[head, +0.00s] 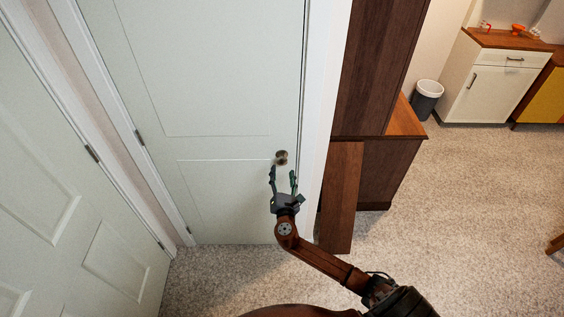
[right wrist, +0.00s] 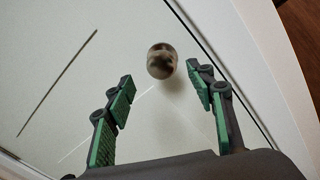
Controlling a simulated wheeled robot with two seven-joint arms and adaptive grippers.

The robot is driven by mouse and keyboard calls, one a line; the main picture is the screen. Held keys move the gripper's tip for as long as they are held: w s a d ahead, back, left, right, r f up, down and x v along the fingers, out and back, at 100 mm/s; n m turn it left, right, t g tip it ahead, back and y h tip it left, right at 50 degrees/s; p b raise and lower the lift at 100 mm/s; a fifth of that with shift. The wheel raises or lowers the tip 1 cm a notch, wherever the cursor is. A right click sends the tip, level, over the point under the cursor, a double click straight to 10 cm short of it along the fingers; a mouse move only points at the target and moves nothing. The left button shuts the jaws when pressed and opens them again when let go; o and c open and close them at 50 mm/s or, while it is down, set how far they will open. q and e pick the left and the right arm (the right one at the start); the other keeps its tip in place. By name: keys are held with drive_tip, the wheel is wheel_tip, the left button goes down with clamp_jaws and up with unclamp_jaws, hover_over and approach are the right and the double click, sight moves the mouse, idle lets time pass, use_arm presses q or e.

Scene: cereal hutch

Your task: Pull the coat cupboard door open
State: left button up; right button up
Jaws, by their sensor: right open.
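The coat cupboard door (head: 210,110) is a pale panelled door, shut in its white frame, with hinges on its left side. Its round metal knob (head: 281,157) is near the right edge. My right gripper (head: 283,177) is open just below the knob in the head view, its green-padded fingers pointing at it. In the right wrist view the knob (right wrist: 162,61) shows ahead, between the lines of the two open fingers (right wrist: 162,90) and near their tips. No finger visibly grips it. My left gripper is not in view.
Another pale panelled door (head: 90,200) stands at the left. A dark wooden hutch (head: 375,100) with an open-looking brown panel (head: 341,198) is close right of the frame. A grey bin (head: 426,99) and white cabinet (head: 497,90) are farther back.

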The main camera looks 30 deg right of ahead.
sight(282, 163)
drive_tip(key=x, duration=0.7)
drive_tip(key=shift+w+d+f+b, duration=0.1)
drive_tip(key=shift+b, duration=0.3)
clamp_jaws()
